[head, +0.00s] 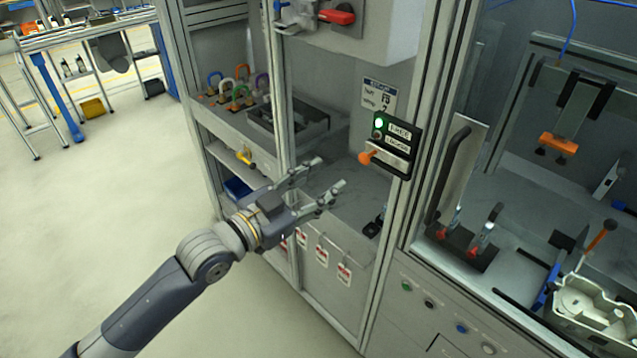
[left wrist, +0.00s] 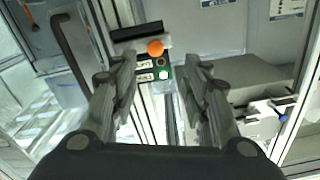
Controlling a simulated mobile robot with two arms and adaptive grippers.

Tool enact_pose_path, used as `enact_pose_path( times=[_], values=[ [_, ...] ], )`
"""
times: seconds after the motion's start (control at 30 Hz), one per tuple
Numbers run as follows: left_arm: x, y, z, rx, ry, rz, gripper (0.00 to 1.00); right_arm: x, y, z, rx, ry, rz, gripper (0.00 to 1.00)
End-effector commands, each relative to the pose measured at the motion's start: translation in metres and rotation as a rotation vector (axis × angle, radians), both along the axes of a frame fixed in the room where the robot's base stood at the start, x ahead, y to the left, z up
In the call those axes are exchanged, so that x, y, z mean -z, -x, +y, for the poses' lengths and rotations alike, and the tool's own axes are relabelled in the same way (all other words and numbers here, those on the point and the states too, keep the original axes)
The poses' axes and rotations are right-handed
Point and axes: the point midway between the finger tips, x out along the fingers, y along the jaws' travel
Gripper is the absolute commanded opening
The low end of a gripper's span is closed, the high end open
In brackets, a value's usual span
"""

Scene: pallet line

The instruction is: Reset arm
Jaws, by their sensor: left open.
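My left gripper (head: 330,180) is open and empty in the head view, in front of the cabinet's open bay. Its two fingers also show spread apart in the left wrist view (left wrist: 160,85). A black switch panel (head: 397,143) with an orange-tipped lever (head: 366,157) and a lit green light is mounted on the cabinet post, to the right of the fingertips and apart from them. In the left wrist view the orange knob (left wrist: 155,47) and the panel show beyond and between the fingers. My right gripper is in neither view.
Colored padlocks (head: 233,88) stand on a shelf behind the gripper. Red-and-white tags (head: 343,273) hang below it. A door with a black handle (head: 453,175) and a machine bay with a pale casting (head: 590,312) are at right.

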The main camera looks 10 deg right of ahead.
Motion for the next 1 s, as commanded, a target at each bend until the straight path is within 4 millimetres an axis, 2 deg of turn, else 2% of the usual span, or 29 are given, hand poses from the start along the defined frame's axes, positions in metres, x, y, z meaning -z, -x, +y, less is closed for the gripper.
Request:
enact_pose_path(
  times=[0.43, 0.57, 0.67, 0.77, 0.8, 0.87, 0.9, 0.97, 1.0],
  values=[
    [0.001, 0.000, 0.001, 0.000, 0.000, 0.001, 0.42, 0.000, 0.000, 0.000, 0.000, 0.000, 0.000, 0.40],
    [0.019, -0.010, 0.008, -0.033, -0.004, 0.030, 0.42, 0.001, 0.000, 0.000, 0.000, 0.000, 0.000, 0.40],
    [0.060, -0.031, 0.025, -0.105, -0.017, 0.090, 0.42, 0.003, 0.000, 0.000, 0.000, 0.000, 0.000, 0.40],
    [0.123, -0.051, 0.053, -0.205, -0.042, 0.179, 0.42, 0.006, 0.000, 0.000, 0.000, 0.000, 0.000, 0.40],
    [0.151, -0.057, 0.066, -0.246, -0.055, 0.219, 0.42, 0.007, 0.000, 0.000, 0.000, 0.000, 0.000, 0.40],
    [0.194, -0.061, 0.085, -0.305, -0.076, 0.279, 0.42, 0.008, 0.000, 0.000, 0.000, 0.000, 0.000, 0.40],
    [0.222, -0.061, 0.097, -0.341, -0.090, 0.317, 0.42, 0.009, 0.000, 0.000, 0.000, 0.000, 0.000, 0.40],
    [0.264, -0.057, 0.115, -0.391, -0.114, 0.376, 0.42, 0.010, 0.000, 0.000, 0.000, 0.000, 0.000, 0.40],
    [0.292, -0.051, 0.127, -0.423, -0.131, 0.416, 0.42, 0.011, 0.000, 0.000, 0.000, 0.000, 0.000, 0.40]
  ],
)
